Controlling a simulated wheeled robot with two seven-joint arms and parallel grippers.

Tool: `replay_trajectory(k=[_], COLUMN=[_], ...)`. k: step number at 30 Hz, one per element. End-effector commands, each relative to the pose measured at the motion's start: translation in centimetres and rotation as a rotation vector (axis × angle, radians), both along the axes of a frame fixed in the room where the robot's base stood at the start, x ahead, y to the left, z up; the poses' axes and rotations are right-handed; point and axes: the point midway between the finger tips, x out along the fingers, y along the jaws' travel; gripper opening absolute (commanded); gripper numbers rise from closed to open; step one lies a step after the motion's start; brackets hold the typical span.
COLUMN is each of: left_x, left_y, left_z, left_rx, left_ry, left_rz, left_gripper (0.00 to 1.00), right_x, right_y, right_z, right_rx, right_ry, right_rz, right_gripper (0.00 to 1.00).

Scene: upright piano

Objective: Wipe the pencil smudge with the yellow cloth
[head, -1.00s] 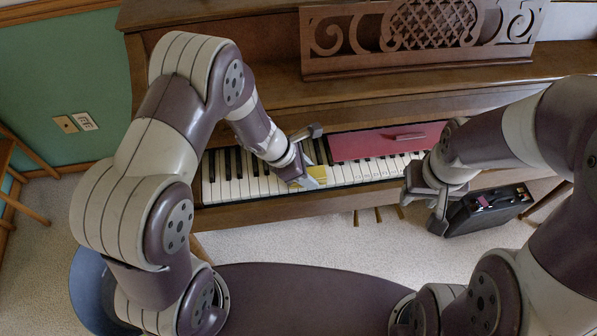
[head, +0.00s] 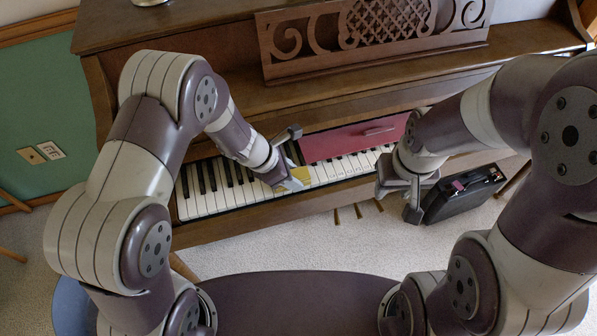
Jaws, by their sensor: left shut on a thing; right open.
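The yellow cloth (head: 300,175) lies at the piano keys (head: 215,200), partly hidden by my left gripper. My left gripper (head: 288,184) is shut on the cloth, low over the keys near the middle of the keyboard. My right gripper (head: 400,203) is open and empty, in front of the right part of the keyboard and above the floor. I cannot make out the pencil smudge in this view; the cloth and my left gripper hide some of the keys.
A red panel (head: 350,140) with a handle lies along the back of the keys, right of my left gripper. A carved music stand (head: 360,40) rises behind. A black case (head: 462,194) stands on the floor beside my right gripper.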

Motion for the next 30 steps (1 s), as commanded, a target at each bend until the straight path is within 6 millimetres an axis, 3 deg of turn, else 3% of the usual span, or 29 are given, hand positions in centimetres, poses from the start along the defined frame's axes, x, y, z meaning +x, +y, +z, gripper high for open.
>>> replay_trajectory(k=[30], left_x=[-2.1], left_y=[7.2], left_z=[0.0], left_rx=[-0.001], left_ry=[0.0], left_rz=[0.0], left_gripper=[0.2], right_x=[0.0], right_y=[0.0], right_z=[-0.6], right_rx=[0.0], right_ry=[0.0], right_rz=[0.0], right_gripper=[0.43])
